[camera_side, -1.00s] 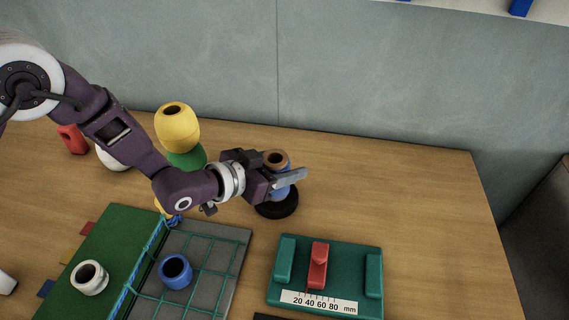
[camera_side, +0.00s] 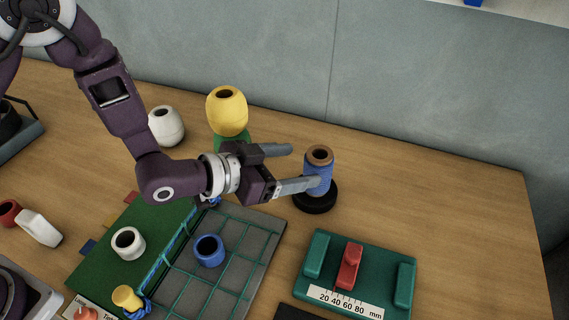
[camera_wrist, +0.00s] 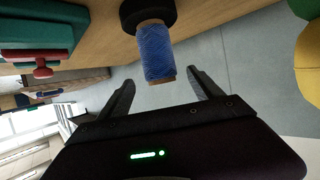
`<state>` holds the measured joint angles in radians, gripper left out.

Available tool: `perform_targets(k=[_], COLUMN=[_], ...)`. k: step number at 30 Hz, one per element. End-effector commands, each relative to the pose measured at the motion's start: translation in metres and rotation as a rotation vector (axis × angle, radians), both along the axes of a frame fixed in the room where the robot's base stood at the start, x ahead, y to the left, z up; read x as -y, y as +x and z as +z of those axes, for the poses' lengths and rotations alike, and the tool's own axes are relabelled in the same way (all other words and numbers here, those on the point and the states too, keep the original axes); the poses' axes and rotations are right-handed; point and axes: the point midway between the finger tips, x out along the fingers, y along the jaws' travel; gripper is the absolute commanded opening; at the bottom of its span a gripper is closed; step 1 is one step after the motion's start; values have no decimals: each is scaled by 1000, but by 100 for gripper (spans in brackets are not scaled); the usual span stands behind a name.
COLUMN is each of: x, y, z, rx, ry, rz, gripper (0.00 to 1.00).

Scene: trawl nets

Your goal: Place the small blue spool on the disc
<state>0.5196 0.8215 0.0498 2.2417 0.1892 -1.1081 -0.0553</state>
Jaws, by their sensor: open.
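The small blue spool (camera_side: 319,172), with a brown top end, stands upright on the round black disc (camera_side: 315,203) in the side view. In the wrist view, the spool (camera_wrist: 156,52) and the disc (camera_wrist: 147,13) show ahead of my gripper. My gripper (camera_side: 305,167) is open. Its fingers point at the spool, and the near finger overlaps the spool's lower part in the side view. In the wrist view the fingertips are spread either side of the spool's brown end, with gaps; I see no contact.
A yellow float (camera_side: 227,112) on a green piece and a white pot (camera_side: 166,127) stand behind my arm. A blue ring-shaped pot (camera_side: 209,251) sits on the netted grey panel. A green gauge with a red slider (camera_side: 349,267) lies in front of the disc. The table's right side is clear.

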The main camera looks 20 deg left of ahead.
Motion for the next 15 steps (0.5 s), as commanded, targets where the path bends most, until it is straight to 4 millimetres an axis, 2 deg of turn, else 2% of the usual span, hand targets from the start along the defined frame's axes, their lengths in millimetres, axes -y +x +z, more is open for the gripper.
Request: perform_targets(k=[6,15], x=[-14,-17], y=[-19,-18], z=[10,14], rx=[0,-2], ry=[0,4], rz=[-1,7], gripper=[75,75])
